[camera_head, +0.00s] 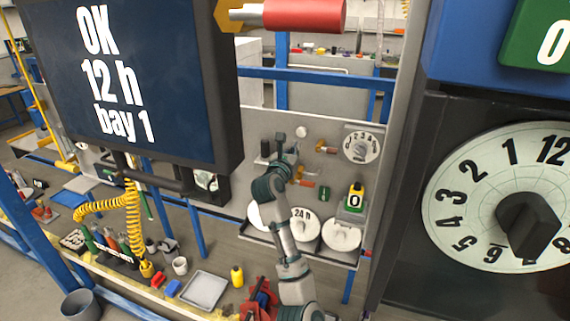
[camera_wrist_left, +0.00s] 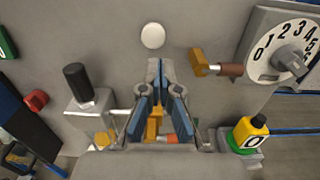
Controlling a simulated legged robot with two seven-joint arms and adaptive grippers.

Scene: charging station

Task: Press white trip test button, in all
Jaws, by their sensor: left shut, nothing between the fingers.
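The white round button (camera_head: 300,131) sits on the grey panel (camera_head: 325,131) in the head view. In the left wrist view the white button (camera_wrist_left: 153,36) shows as a plain disc at upper middle. My left gripper (camera_head: 280,140) is raised in front of the panel, just left of the button in the head view. In the left wrist view the shut fingertips (camera_wrist_left: 154,64) point at the panel just below the button, with a visible gap in the picture. Nothing is between them. Whether they touch the panel cannot be told. My right gripper is not in view.
A black knob (camera_wrist_left: 77,82) stands out at left. A large screen (camera_head: 130,90) hangs at left.

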